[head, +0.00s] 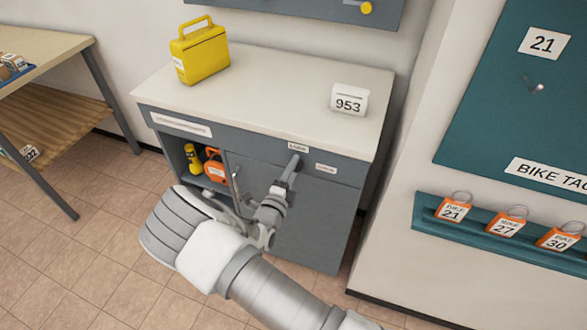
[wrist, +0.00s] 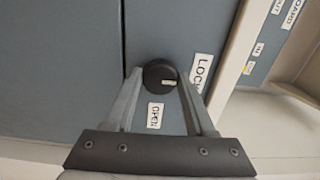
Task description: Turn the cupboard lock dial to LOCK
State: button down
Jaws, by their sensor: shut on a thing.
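The cupboard (head: 318,222) is grey with a pale top. Its black round lock dial (wrist: 157,72) shows in the wrist view between my fingers; the head view hides it behind them. My gripper (wrist: 160,80) is shut on the dial, one finger on each side, and it also shows in the head view (head: 290,172). The dial's small pale mark (wrist: 169,82) sits right of and a little below its centre; I cannot tell its exact setting. The LOCK label (wrist: 200,73) is right of the dial and the OPEN label (wrist: 155,115) is below it.
An open compartment at left holds an orange item (head: 214,168) and a yellow one (head: 192,158). A teal rack (head: 430,213) with tags is on the right wall. A workbench (head: 45,42) stands left.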

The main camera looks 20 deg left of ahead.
jog(key=shift+c, duration=1.2)
grip_release()
jog(key=s+a, duration=0.1)
jog(key=s, duration=1.6)
jog(key=shift+s+a+p, duration=0.15)
jog(key=shift+s+p, duration=0.1)
jog(key=shift+p, duration=0.05)
